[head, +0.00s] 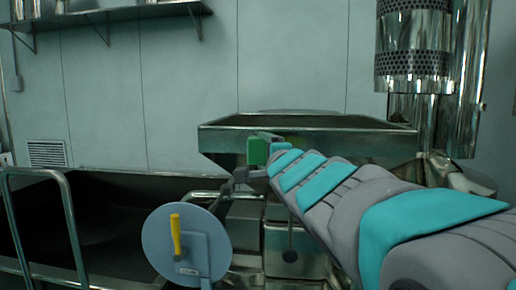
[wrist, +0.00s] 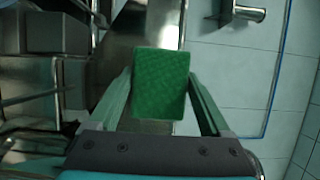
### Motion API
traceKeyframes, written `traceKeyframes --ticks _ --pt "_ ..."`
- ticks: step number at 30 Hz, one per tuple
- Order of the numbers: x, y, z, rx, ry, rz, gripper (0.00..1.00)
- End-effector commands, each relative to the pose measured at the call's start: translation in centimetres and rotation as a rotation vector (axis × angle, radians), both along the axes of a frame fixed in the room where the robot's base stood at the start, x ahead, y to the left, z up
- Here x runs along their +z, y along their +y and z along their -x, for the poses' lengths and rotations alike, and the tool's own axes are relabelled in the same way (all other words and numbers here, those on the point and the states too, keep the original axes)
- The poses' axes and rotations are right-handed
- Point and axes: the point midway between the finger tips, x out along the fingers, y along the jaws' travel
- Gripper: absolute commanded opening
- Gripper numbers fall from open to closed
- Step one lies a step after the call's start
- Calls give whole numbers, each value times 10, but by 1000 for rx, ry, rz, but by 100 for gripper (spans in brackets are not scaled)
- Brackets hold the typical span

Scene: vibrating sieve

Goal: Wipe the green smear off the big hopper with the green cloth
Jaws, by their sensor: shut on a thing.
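The big hopper (head: 345,141) is a wide, shiny metal trough in the middle of the head view. The green cloth (head: 257,151) shows as a small green block in front of the hopper's left part. My gripper (wrist: 160,80) is shut on the green cloth (wrist: 160,90), which sits between its two green fingers in the wrist view. I cannot tell whether the cloth touches the hopper.
A blue-grey round disc with a yellow handle (head: 175,235) stands front left of the hopper. A metal rail (head: 70,215) and a dark basin (head: 115,215) are at the left. A shiny column (head: 415,70) rises at the right. A shelf (head: 110,14) hangs on the wall.

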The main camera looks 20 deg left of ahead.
Motion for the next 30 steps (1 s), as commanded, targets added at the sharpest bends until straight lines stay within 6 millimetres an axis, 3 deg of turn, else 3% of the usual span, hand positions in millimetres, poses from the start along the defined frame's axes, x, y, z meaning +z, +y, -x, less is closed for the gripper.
traceKeyframes --ticks 18,30 --pt "1 11 -48 -3 -4 1 37" --pt "0 14 -58 -1 -4 0 37"
